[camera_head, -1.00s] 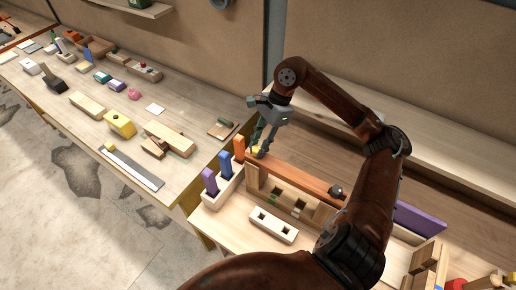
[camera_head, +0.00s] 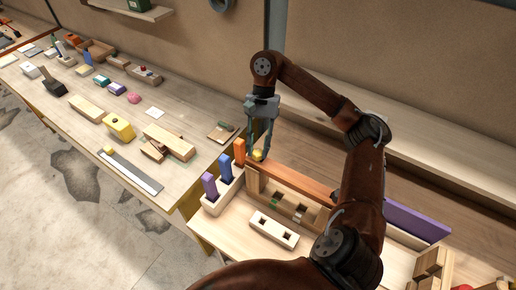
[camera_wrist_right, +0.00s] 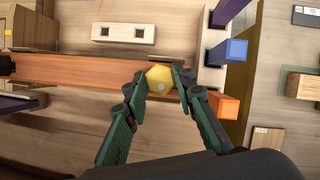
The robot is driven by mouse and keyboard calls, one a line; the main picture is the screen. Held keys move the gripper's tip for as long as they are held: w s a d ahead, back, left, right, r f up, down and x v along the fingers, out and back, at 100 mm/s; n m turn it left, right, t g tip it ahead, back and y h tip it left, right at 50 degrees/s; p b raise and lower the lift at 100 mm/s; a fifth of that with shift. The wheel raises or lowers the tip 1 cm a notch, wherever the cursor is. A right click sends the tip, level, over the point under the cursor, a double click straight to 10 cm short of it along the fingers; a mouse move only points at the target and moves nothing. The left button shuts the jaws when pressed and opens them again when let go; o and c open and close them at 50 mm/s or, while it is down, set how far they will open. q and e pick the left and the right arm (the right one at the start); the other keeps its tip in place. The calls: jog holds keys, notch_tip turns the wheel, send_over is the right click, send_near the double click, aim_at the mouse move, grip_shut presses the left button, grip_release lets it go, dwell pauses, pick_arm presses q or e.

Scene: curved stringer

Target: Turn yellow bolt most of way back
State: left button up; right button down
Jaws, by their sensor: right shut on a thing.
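The yellow bolt (camera_head: 258,155) stands at the left end of the reddish-brown curved stringer (camera_head: 300,181). In the right wrist view its hexagonal yellow head (camera_wrist_right: 159,79) sits between the two fingertips. My right gripper (camera_head: 260,150) points down from above and is shut on the bolt head. In the right wrist view the fingers (camera_wrist_right: 160,82) touch the head from both sides. The bolt's shank is hidden. My left gripper does not show.
A pale holder (camera_head: 224,190) with purple, blue and orange pegs (camera_head: 239,151) stands close left of the bolt. A pale two-hole block (camera_head: 273,231) lies in front of the stringer. A purple board (camera_head: 416,219) is at right. Another table with blocks fills the left.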

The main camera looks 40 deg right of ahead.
jog(key=shift+w+d, duration=0.1)
jog(key=shift+d, duration=0.05)
jog(key=c, duration=1.5)
grip_release()
jog(key=shift+f, duration=0.1)
jog(key=shift+v, duration=4)
